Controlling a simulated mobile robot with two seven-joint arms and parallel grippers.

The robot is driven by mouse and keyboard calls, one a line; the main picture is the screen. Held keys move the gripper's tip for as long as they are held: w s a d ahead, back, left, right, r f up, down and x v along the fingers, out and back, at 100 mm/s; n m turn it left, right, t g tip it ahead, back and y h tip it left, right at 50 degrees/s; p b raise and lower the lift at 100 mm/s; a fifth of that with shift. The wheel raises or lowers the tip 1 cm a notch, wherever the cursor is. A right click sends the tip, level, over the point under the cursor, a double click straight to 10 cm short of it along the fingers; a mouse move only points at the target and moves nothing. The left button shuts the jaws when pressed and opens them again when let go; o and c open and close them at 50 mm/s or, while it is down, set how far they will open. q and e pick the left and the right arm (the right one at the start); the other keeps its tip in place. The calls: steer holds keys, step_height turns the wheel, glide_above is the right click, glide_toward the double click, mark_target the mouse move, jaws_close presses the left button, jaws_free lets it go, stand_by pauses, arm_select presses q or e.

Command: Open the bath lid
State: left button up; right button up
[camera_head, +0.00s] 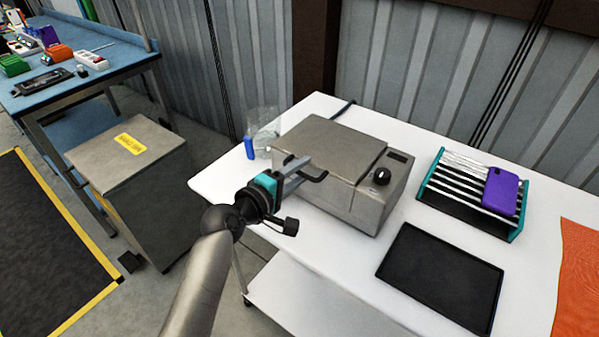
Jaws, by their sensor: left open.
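The bath is a grey metal box (347,199) on the white table, with a black knob (382,176) on its right-hand panel. Its flat lid (330,146) lies shut on top. My left gripper (305,170) is open at the left front edge of the lid, by a dark handle (316,177). The fingers partly overlap the handle, and I cannot tell whether they touch it. My right gripper is not in view.
A black tray (440,276) lies right of the bath. Behind it a teal-ended rack (462,211) holds a purple phone (501,191). A blue cylinder (249,147) and a clear bag stand left of the bath. An orange cloth (577,275) lies far right.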

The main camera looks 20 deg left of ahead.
arm_select(q)
jaws_close()
stand_by(0.3)
stand_by(1.2)
